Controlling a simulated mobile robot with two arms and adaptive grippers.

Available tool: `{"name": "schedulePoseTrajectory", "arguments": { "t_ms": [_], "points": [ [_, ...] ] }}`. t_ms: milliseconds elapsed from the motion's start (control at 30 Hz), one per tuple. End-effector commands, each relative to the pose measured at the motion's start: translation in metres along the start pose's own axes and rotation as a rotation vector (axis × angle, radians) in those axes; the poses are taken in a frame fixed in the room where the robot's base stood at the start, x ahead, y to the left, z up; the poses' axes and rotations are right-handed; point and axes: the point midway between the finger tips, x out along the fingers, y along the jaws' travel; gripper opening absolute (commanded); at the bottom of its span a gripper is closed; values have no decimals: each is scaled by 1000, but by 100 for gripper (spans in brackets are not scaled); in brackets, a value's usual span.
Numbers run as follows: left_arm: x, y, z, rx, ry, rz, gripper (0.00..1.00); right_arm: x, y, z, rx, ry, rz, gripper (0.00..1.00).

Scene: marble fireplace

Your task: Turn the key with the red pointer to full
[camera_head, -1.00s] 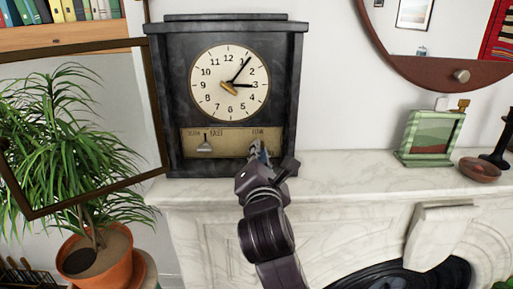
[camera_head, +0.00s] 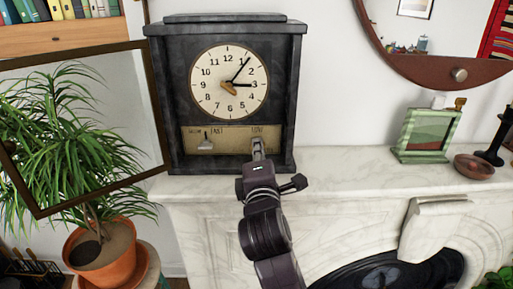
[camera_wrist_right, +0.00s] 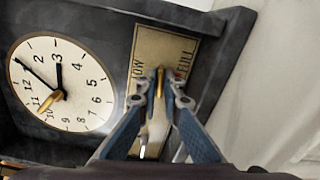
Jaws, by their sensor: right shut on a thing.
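A dark clock (camera_head: 166,90) with a pale dial (camera_head: 230,62) stands on the mantel. Its lower panel (camera_head: 232,139) carries a small lever (camera_head: 206,144) at the left and LOW and FULL marks at the right. My right gripper (camera_head: 257,146) is at the right end of this panel. In the right wrist view, the right gripper (camera_wrist_right: 161,93) is shut on a narrow brass key (camera_wrist_right: 160,80), between LOW at its left and FULL at its right. My left gripper is not in view.
The white marble mantel (camera_head: 350,175) is clear just right of the clock. Farther right stand a green picture frame (camera_head: 426,135), a brown bowl (camera_head: 474,165) and a dark candlestick (camera_head: 497,140). A potted plant (camera_head: 100,255) stands at the left.

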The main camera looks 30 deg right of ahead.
Motion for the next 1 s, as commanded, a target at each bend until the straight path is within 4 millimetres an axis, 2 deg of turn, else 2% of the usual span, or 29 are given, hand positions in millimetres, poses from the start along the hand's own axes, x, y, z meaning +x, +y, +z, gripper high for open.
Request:
{"name": "schedulePoseTrajectory", "arguments": {
  "t_ms": [33,467,500,633,900,1000],
  "points": [
    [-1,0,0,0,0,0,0,-1,4,-1,10,4,11,0],
    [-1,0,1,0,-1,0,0,0,5,-1,20,4,13,0],
    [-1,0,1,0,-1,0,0,0,5,-1,20,4,13,10],
    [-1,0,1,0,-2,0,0,0,5,-1,18,4,11,24],
    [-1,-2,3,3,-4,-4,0,0,2,0,16,2,5,24],
    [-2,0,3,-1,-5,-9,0,-7,1,0,16,3,4,24]
  ]
}}
